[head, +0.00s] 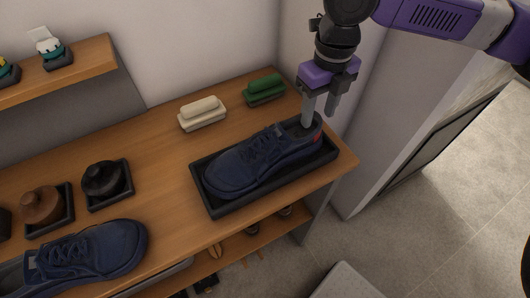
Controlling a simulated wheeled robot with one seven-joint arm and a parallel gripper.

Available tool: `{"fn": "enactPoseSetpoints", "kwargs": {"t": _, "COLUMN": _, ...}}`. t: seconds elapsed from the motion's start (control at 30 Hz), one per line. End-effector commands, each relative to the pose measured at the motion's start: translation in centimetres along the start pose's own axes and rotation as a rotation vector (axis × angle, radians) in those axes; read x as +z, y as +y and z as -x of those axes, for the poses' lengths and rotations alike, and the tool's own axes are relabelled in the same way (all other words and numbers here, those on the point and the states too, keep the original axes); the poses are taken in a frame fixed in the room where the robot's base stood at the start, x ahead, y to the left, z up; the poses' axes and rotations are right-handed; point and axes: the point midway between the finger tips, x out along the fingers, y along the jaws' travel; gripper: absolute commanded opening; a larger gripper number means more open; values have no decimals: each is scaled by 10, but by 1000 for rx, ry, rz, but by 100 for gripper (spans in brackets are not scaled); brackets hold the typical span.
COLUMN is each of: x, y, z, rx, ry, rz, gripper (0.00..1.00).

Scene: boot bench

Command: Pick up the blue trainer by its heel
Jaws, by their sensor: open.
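A dark blue trainer (258,158) sits upright in a black tray (214,207) at the right end of the wooden bench. Its toe points left and its heel, with a small red patch, is at the right. My gripper (319,119) points down at the heel, jaws open. One finger appears at the shoe's opening and the other on the far right side of the heel; I cannot tell whether either touches. A second blue trainer (90,252) lies at the bench's front left, partly cut off by the picture edge.
A cream brush (202,113) and a green brush (265,89) lie behind the tray. A black round pot (103,179) and a brown one (41,205) stand at the left. A wall panel rises close on the right. A shelf (90,64) hangs at upper left.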

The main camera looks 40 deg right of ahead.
Motion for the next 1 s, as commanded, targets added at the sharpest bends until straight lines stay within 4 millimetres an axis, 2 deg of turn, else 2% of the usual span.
{"fn": "enactPoseSetpoints", "kwargs": {"t": 0.2, "x": -1, "y": 1, "z": -30, "rx": 1, "ry": 1, "rz": -1, "gripper": 47}}
{"fn": "enactPoseSetpoints", "kwargs": {"t": 0.5, "x": 0, "y": 1, "z": -35, "rx": 0, "ry": 0, "rz": -1, "gripper": 47}}
{"fn": "enactPoseSetpoints", "kwargs": {"t": 0.53, "x": 0, "y": 1, "z": -35, "rx": 0, "ry": 0, "rz": -1, "gripper": 45}}
{"fn": "enactPoseSetpoints", "kwargs": {"t": 0.77, "x": 0, "y": 1, "z": -35, "rx": 0, "ry": 0, "rz": -2, "gripper": 0}}
{"fn": "enactPoseSetpoints", "kwargs": {"t": 1.0, "x": 0, "y": 1, "z": -34, "rx": 1, "ry": -1, "rz": -2, "gripper": 0}}
